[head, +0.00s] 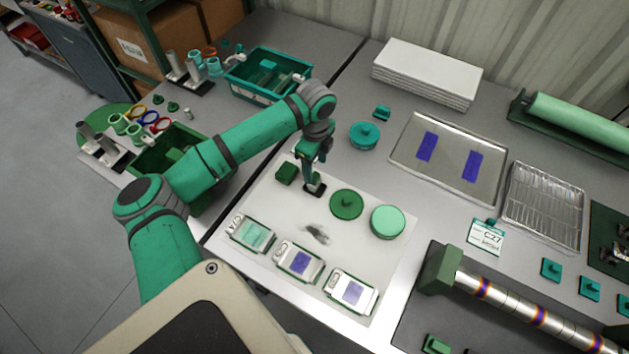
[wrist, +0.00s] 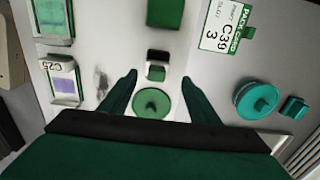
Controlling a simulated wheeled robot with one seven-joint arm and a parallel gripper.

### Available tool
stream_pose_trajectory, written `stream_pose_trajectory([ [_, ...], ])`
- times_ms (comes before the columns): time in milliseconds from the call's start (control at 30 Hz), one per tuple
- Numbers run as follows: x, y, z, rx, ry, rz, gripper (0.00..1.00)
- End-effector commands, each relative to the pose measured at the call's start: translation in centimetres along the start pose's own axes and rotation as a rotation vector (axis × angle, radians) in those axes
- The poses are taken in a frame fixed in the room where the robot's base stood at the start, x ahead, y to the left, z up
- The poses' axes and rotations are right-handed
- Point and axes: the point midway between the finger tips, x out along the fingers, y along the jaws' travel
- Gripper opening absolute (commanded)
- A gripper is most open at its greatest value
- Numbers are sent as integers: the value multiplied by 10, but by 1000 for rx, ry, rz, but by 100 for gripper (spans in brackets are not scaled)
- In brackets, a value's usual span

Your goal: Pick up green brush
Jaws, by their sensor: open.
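A small block-like piece (head: 315,188) with a dark base stands on the white mat (head: 275,205), just below my gripper (head: 311,176). It looks like the green brush, though I cannot be sure. In the wrist view this piece (wrist: 156,72) has a pale top and a green end, and lies in line with the gap between the fingers. My gripper (wrist: 159,80) is open, fingers apart and pointing down, holding nothing. Whether the fingertips reach down beside the piece is unclear. A green knobbed disc (head: 346,204) lies close by, nearer the palm in the wrist view (wrist: 152,103).
A green block (head: 285,172) sits left of the piece, and a mint round lid (head: 388,221) sits right. Several white-framed units (head: 299,262) line the mat's front. A teal knobbed disc (head: 364,135) and a metal tray (head: 449,158) lie beyond. A dark smudge (head: 316,234) marks the mat.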

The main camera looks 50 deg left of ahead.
Motion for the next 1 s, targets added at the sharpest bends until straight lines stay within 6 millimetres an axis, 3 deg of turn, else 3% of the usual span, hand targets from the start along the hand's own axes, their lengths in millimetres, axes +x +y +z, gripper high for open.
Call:
stream_pose_trajectory([
  [333,29,2,-1,0,1,-1,56],
  [600,64,7,-2,-1,2,-1,56],
  [933,71,6,-2,-1,1,-2,56],
  [1000,71,6,-2,-1,1,-2,42],
])
